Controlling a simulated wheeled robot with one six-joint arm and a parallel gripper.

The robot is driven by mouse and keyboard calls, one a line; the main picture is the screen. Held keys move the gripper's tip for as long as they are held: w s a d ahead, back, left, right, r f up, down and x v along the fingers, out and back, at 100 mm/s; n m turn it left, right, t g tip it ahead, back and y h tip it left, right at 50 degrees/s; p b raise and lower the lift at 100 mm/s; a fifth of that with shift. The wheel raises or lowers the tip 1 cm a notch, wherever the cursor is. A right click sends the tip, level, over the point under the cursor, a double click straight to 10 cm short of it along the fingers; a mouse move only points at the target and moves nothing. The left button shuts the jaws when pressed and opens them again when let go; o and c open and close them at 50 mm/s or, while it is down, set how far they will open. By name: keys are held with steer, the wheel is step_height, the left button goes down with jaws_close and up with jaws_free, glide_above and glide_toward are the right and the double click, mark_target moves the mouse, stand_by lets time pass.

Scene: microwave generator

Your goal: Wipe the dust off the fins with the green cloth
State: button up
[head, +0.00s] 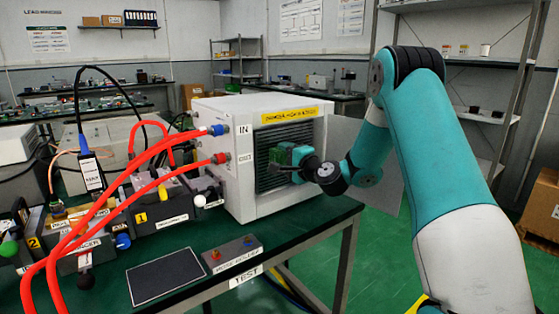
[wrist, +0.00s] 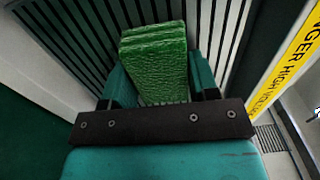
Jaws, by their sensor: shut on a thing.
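The fins are dark slats (head: 266,172) in the front of a white box-shaped unit (head: 215,160) at the table's right end. My gripper (head: 298,160) is at the right part of the fins, shut on the green cloth (head: 284,153). In the wrist view the green cloth (wrist: 155,60) is a folded, textured block between the jaws of my gripper (wrist: 155,88), with its far end against or very near the fins (wrist: 75,35). I cannot tell whether it touches them. Dust on the fins is too fine to make out.
A yellow danger label (head: 297,114) is above the fins. Red hoses (head: 120,195) run from the unit's IN and OUT ports to equipment on the left. A dark mat (head: 170,274) and a small button box (head: 232,255) lie on the green table (head: 290,226). Shelving stands behind my arm.

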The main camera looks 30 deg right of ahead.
steer(key=d, duration=0.9)
steer(key=shift+w+b, duration=0.15)
steer(key=shift+b, duration=0.25)
stand_by(0.4)
steer(key=s+b, duration=0.3)
steer(key=s, duration=0.3)
steer(key=shift+b, duration=0.3)
steer(key=shift+s+d, duration=0.1)
steer(key=s+b, duration=0.1)
steer(key=s, duration=0.1)
steer(key=shift+s+b, duration=0.35)
steer(key=shift+s, duration=0.05)
